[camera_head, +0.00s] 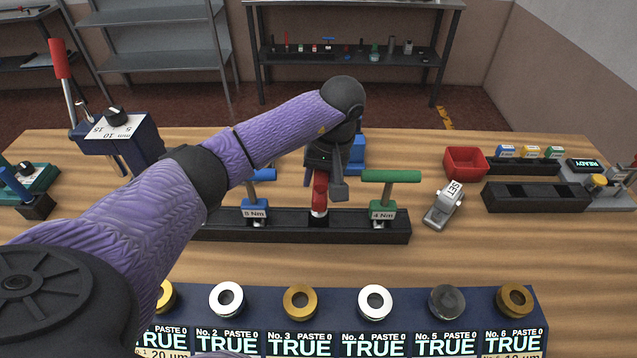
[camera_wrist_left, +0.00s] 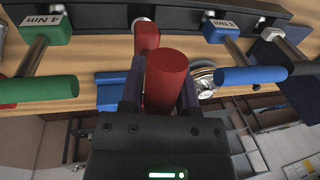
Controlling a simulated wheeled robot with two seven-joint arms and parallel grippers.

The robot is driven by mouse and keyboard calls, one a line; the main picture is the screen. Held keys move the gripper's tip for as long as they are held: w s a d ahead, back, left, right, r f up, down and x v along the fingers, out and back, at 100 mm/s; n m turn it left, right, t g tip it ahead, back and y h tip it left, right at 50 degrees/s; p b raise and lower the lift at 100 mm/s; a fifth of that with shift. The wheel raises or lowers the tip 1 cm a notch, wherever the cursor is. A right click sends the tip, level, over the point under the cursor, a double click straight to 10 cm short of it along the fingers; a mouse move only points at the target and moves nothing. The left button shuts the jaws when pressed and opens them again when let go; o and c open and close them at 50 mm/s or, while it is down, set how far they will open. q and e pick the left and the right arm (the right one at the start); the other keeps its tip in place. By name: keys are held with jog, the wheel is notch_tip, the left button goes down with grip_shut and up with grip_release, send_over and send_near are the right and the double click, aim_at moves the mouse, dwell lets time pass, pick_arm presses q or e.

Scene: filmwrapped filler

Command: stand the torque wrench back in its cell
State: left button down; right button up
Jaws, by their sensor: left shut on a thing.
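My right gripper is out of view.
A row of rings on a blue panel (camera_head: 400,330) runs along the front. A small grey block marked SET (camera_head: 444,206), a red bin (camera_head: 465,163) and a black tray (camera_head: 535,197) stand to the right. A blue device (camera_head: 122,140) stands back left. Bare wood lies in front of the rack.

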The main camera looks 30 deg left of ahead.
pick_arm(q)
jog(key=shift+a+f, duration=0.15)
jog(key=shift+f, duration=0.65)
jog(key=c, duration=0.6)
grip_release()
jog(key=shift+o, duration=1.4)
jog(key=shift+f, duration=0.1)
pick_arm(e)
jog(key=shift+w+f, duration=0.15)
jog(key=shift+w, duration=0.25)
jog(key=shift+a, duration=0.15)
pick_arm(q)
jog(key=shift+w, duration=0.1)
jog(key=r, duration=0.1)
jog(key=w+r, duration=0.1)
jog(key=r, duration=0.3)
jog(key=shift+w+d, duration=0.2)
jog(key=shift+d, duration=0.05)
notch_tip(320, 180, up, 7)
jog(key=d+p, duration=0.1)
jog(key=p, duration=0.1)
jog(key=shift+w+d, duration=0.15)
jog(key=shift+w, duration=0.05)
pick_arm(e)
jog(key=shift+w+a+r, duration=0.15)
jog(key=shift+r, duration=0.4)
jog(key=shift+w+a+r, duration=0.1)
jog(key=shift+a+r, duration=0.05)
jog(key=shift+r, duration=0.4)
